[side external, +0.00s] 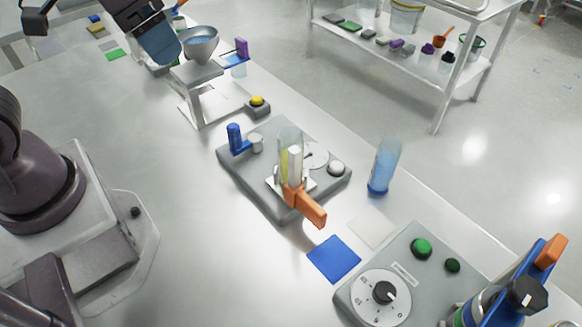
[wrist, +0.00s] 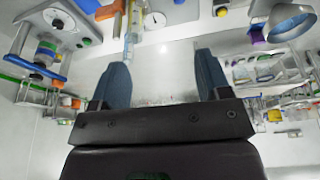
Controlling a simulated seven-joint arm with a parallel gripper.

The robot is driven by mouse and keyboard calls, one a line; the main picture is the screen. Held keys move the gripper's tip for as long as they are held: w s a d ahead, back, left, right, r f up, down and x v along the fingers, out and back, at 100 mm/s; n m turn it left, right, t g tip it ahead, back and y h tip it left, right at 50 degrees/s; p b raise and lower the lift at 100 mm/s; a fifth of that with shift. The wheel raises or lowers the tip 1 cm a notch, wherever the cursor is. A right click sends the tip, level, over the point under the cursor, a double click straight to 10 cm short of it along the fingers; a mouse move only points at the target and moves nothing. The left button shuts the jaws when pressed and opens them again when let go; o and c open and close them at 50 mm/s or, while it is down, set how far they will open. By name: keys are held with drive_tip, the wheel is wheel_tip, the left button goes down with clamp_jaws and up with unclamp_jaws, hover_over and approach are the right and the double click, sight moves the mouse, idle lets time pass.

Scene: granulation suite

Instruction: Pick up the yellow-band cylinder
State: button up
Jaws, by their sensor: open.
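A clear upright cylinder (side external: 289,138) with a yellowish tint on its side stands on the grey tapping device in the side view. An orange-handled white tool partly hides it, so I cannot make out a distinct yellow band. Another clear cylinder with a blue base (side external: 384,168) stands to the right of the device. My gripper (side external: 163,42) is at the upper left, beside the grey funnel and well away from the cylinders. In the wrist view my gripper (wrist: 163,82) has its two blue-grey fingers wide apart, with nothing between them.
A grey funnel (side external: 199,44) on a stand is close to my gripper. A dial panel (side external: 410,270) and a blue rack (side external: 515,280) holding cylinders are at the lower right. A blue square (side external: 333,259) lies on the table. The table left of the device is clear.

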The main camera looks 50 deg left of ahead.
drive_tip(key=w+d+f+n+g, duration=0.3)
drive_tip(key=w+d+f+n, duration=0.35)
drive_tip(key=w, duration=0.25)
drive_tip(key=n, duration=1.4)
hover_over(291, 143)
drive_tip(key=w+a, duration=0.1)
drive_tip(key=a, duration=0.1)
drive_tip(key=f, duration=0.1)
drive_tip(key=shift+g, duration=0.3)
drive_tip(key=f, duration=1.3)
drive_tip(key=shift+w+d+f, duration=0.1)
drive_tip(key=shift+w+d, duration=0.05)
drive_tip(key=shift+d, duration=0.1)
clamp_jaws()
